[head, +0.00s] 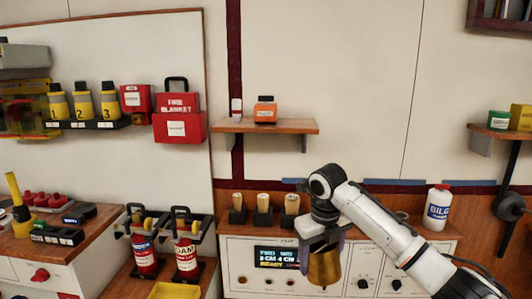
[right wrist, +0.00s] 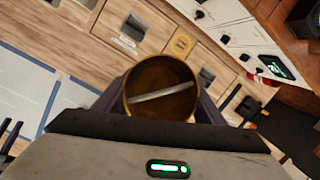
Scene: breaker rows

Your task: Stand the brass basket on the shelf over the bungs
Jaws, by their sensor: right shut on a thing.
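The brass basket (head: 324,267) hangs upright in my right gripper (head: 323,246), in front of the white control panel. The gripper is shut on it, with a finger on either side. In the right wrist view I look into the basket's round mouth (right wrist: 160,90), crossed by a pale bar; the right gripper's fingers (right wrist: 160,103) flank it. The wooden shelf (head: 225,126) is on the wall, up and left of the gripper. Below it, several bungs (head: 264,204) stand in dark holders on the lower ledge. My left gripper is not in view.
A white BILGE bottle (head: 437,208) stands on the ledge at right. Fire extinguishers (head: 187,257) stand in a rack at lower left.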

